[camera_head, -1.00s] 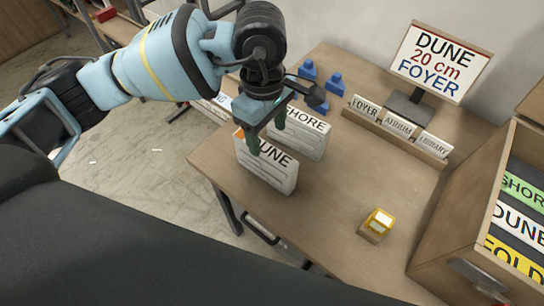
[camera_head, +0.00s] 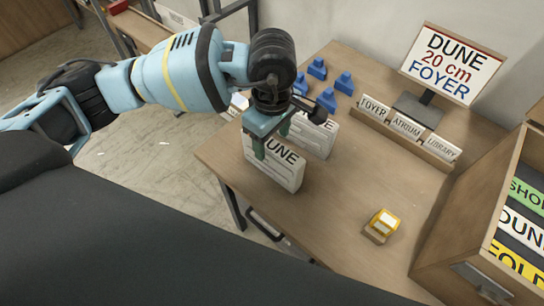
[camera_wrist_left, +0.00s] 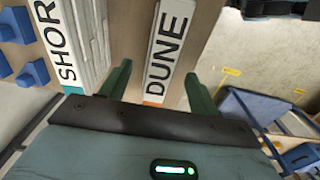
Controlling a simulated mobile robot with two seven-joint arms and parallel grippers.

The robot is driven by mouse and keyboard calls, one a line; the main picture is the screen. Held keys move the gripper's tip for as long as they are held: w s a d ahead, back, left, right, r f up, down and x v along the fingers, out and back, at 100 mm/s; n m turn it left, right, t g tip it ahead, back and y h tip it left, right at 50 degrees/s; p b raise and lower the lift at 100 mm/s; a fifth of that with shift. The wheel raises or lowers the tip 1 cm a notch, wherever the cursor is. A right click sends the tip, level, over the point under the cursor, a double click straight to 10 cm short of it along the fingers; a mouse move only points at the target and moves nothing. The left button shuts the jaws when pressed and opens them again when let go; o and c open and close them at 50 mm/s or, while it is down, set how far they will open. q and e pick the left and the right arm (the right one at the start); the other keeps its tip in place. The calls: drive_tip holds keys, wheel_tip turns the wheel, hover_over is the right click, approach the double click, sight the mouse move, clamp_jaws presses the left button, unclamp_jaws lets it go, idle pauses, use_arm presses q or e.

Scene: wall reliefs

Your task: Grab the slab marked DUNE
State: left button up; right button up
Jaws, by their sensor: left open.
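The white slab marked DUNE (camera_head: 276,167) stands upright near the table's left edge. It also shows in the left wrist view (camera_wrist_left: 168,45), between the two green fingers. My left gripper (camera_head: 273,143) is open, right above the slab's top edge, with one finger on each side of it in the wrist view (camera_wrist_left: 158,85). I cannot tell whether a finger touches it. A second white slab, marked SHORE (camera_head: 318,137), stands just behind it; its label is partly hidden by my gripper. My right gripper is not in view.
A sign (camera_head: 452,63) reads DUNE 20 cm FOYER. A wooden rack (camera_head: 405,130) carries FOYER, ATRIUM and LIBRARY labels. Several blue blocks (camera_head: 344,83) stand at the back. A yellow-topped block (camera_head: 382,223) sits at the front. A wooden box (camera_head: 462,215) with coloured labels is at right.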

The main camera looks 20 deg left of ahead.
use_arm(q)
wheel_tip(320, 180, down, 3)
drive_tip(key=shift+r, duration=0.2)
clamp_jaws()
idle(0.3)
